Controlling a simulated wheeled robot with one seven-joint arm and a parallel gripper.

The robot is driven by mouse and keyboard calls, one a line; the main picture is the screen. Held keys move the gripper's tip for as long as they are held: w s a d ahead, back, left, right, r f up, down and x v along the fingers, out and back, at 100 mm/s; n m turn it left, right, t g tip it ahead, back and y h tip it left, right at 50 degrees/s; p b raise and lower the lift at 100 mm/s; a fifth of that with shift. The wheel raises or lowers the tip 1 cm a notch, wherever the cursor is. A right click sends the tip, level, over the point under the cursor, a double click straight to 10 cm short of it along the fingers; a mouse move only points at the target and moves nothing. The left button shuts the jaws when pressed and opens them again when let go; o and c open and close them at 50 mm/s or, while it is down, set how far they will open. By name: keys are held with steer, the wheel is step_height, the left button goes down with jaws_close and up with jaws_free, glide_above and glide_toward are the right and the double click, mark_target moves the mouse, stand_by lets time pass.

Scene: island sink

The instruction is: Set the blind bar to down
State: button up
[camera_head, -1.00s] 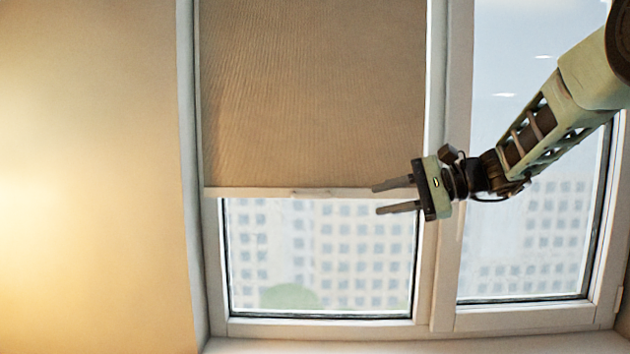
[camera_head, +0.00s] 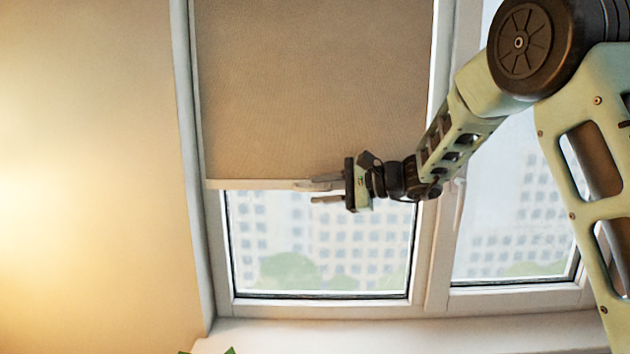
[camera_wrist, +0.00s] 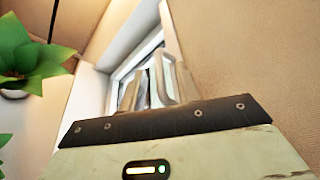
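The tan roller blind (camera_head: 315,85) hangs over the upper part of the left window pane. Its pale blind bar (camera_head: 248,184) runs level along the lower edge, above the uncovered part of the glass. My gripper (camera_head: 313,192) is open, its two fingers pointing left near the middle of the bar. The upper finger overlaps the bar in the head view; the lower one sits just below it. I cannot tell whether they touch the bar. In the wrist view the blind's fabric (camera_wrist: 245,50) fills the right side, and the fingers (camera_wrist: 165,85) stand apart.
The white window frame (camera_head: 430,255) divides the two panes, with a window handle (camera_head: 458,205) on it. A white sill (camera_head: 400,334) runs below. A green plant (camera_wrist: 30,55) shows at the left of the wrist view. The wall at left is clear.

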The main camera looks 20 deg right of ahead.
steer(key=shift+p+x, duration=0.3)
steer(key=shift+x, duration=0.75)
jaws_close()
step_height(320, 180, down, 35)
steer(key=b, duration=3.9)
steer(key=shift+b, duration=0.4)
jaws_free()
steer(key=v, duration=1.7)
steer(key=shift+s+d, duration=0.15)
steer(key=shift+d, duration=0.05)
